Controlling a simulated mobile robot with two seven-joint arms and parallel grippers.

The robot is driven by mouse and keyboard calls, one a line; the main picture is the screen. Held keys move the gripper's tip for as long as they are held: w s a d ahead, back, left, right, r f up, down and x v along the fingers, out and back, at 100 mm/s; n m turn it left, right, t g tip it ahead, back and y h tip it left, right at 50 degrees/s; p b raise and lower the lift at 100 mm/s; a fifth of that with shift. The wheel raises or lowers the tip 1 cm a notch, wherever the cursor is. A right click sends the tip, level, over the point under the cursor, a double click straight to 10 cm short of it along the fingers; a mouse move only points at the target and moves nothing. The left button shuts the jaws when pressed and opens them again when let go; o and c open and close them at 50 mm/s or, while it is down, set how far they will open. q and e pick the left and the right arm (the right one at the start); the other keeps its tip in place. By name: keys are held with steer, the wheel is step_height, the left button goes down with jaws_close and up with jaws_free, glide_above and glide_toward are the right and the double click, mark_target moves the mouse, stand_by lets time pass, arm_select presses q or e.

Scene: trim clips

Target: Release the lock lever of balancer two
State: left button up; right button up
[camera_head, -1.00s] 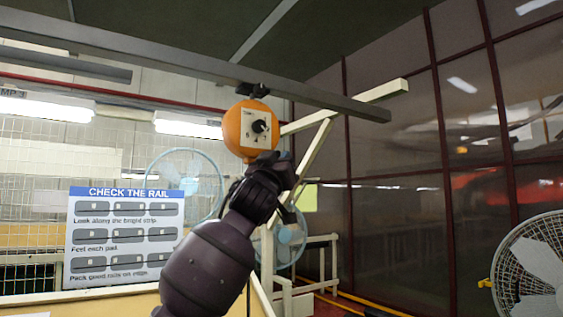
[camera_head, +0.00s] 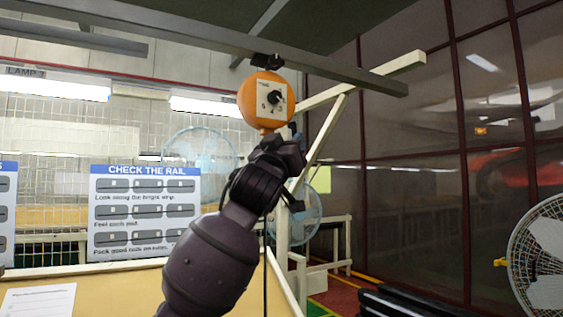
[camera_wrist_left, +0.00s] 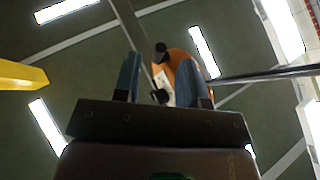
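An orange round balancer (camera_head: 265,103) hangs from the grey overhead rail in the head view. I cannot tell which part is the lock lever, and no number two is readable. My left gripper (camera_head: 292,138) is just below and to the right of the balancer's lower edge. In the left wrist view its two blue-grey fingers (camera_wrist_left: 163,88) stand apart. The orange balancer (camera_wrist_left: 183,68) and black parts (camera_wrist_left: 160,52) show beyond and between them. I see nothing clearly held. My right gripper is not in view.
The grey rail (camera_head: 200,45) crosses above, with a pale diagonal brace (camera_head: 325,135) right of the balancer. A "CHECK THE RAIL" sign (camera_head: 143,212) stands at the left. A fan (camera_head: 540,255) is at the right edge. A dark cable hangs below the gripper.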

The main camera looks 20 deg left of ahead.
arm_select(q)
steer(key=b+v, duration=0.1)
steer(key=v, duration=0.3)
steer(key=shift+s+f, duration=0.3)
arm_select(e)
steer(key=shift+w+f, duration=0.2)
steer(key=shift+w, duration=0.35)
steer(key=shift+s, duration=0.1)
